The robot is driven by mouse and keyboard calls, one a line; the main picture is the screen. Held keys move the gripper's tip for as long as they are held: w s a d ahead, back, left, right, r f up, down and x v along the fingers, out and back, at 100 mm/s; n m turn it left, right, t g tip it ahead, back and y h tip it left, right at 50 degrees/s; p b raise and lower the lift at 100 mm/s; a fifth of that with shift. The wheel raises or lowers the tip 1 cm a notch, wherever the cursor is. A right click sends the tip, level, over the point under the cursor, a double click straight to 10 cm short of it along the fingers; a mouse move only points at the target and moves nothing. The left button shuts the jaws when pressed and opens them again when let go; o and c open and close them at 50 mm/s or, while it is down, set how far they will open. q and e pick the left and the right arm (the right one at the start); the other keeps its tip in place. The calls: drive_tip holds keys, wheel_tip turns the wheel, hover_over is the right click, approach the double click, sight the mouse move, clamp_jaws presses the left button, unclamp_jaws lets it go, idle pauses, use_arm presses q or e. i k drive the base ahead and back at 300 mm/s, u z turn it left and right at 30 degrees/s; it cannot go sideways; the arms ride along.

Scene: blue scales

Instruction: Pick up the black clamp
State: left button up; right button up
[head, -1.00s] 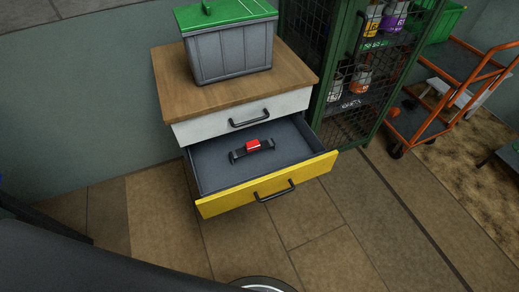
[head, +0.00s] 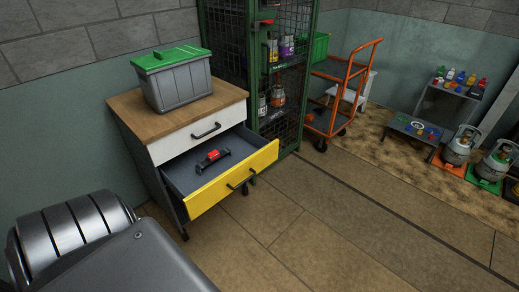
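A black clamp (head: 200,167) with a red part (head: 213,155) lies in the open drawer (head: 182,179) of a small cabinet. The drawer is grey inside with a yellow front (head: 232,180) and a black handle. Nothing touches the clamp except the drawer floor. Neither of my grippers shows in the head view. Only a dark grey and silver part of my own body fills the lower left corner.
A grey bin with a green lid (head: 176,80) stands on the cabinet's wooden top (head: 128,102). A green mesh locker (head: 287,90) stands right of the cabinet, then an orange cart (head: 343,90). Gas cylinders (head: 459,146) stand at far right. The tiled floor (head: 330,220) in front is clear.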

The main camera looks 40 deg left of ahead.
sight(215, 155)
drive_tip(key=z, duration=0.25)
drive_tip(key=i, duration=1.6)
drive_tip(key=u, duration=0.5)
